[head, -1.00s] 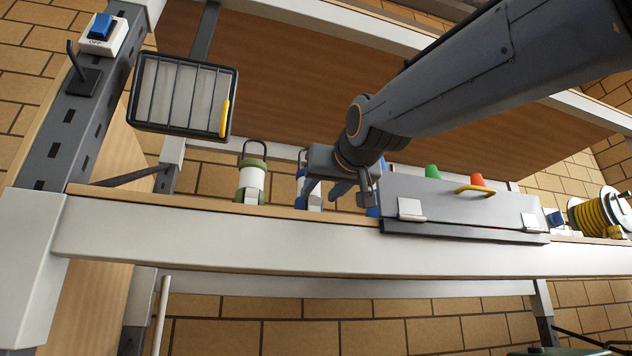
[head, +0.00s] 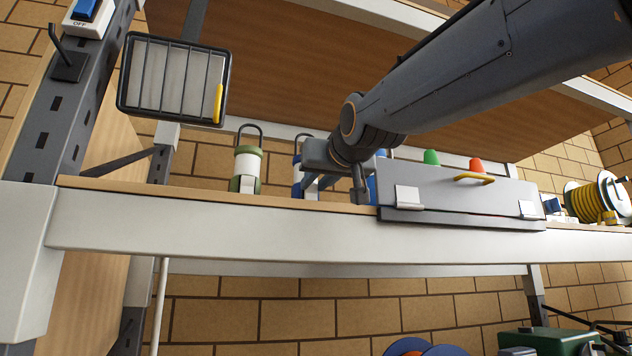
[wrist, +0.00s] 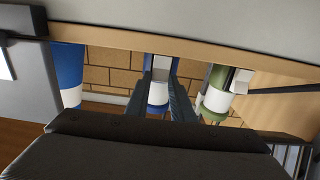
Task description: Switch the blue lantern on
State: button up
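The blue lantern (head: 298,175) stands on the shelf with a blue body, a white band and a dark loop handle. My gripper (head: 336,183) is in front of it and hides part of it in the head view. In the wrist view, the two fingers (wrist: 160,80) of my gripper are apart, one on each side of the blue lantern (wrist: 158,92). The lantern shows in the gap, and a small pale block is visible on its side. I cannot tell whether the fingers touch it. Its switch position is not clear.
A green lantern (head: 246,165) stands to the left. A grey case (head: 455,190) with a yellow handle is to the right, and a blue-white item (wrist: 68,75) is partly hidden behind it. A caged lamp (head: 172,80) hangs upper left. A cable reel (head: 597,200) is far right.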

jog(key=shift+r+g+p, duration=0.45)
jog(key=shift+g+p, duration=0.15)
jog(key=shift+p, duration=0.95)
grip_shut()
jog(key=p, duration=0.1)
jog(key=g+p, duration=0.1)
jog(key=p, duration=0.1)
jog(key=shift+w+r+h, duration=0.2)
jog(key=shift+r+h, duration=0.05)
jog(key=shift+h, duration=0.15)
jog(key=shift+w+g+p, duration=0.1)
jog(key=shift+g+p, duration=0.4)
jog(key=shift+p, duration=0.25)
jog(key=shift+f, duration=0.15)
jog(key=o, duration=1)
grip_release()
